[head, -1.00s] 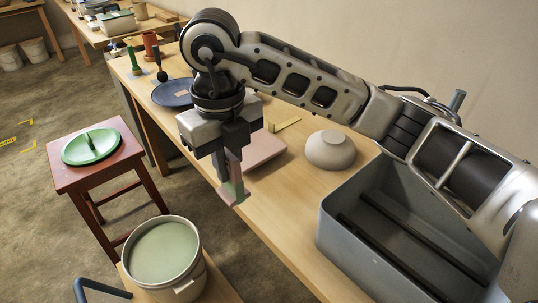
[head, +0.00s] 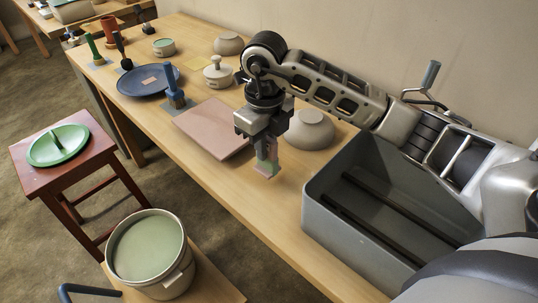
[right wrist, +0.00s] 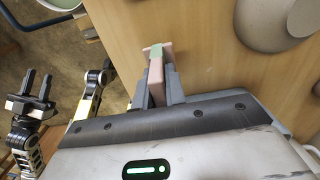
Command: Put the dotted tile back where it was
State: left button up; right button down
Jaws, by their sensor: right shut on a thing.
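My right gripper (head: 266,152) is shut on a small pink and green piece (head: 267,170), held above the table near its front edge. In the right wrist view the piece (right wrist: 156,78) stands between the fingers, pink with a green strip and a wider end. I see no dots on it, so I cannot tell whether it is the dotted tile. My left gripper (right wrist: 37,84) shows only in the right wrist view, at the left, with its fingers apart and empty.
A pink board (head: 215,128) lies left of the gripper, with an upturned bowl (head: 309,130) behind. A grey bin (head: 335,215) stands at right. A blue-handled tool (head: 173,88), blue plate (head: 140,82) and lidded jar (head: 217,73) stand farther back. Bare wood lies in front.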

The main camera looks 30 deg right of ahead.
aim_at(269, 155)
jog(key=f, duration=0.1)
jog(key=d+f, duration=0.1)
jog(key=f, duration=0.1)
jog(key=shift+f+p, duration=0.1)
jog(key=shift+p, duration=0.25)
jog(key=shift+w+a+f, duration=0.1)
jog(key=shift+f, duration=0.3)
jog(key=shift+f, duration=0.1)
jog(key=c, duration=1.5)
grip_release()
jog(key=shift+o, duration=0.2)
notch_tip(269, 155, up, 12)
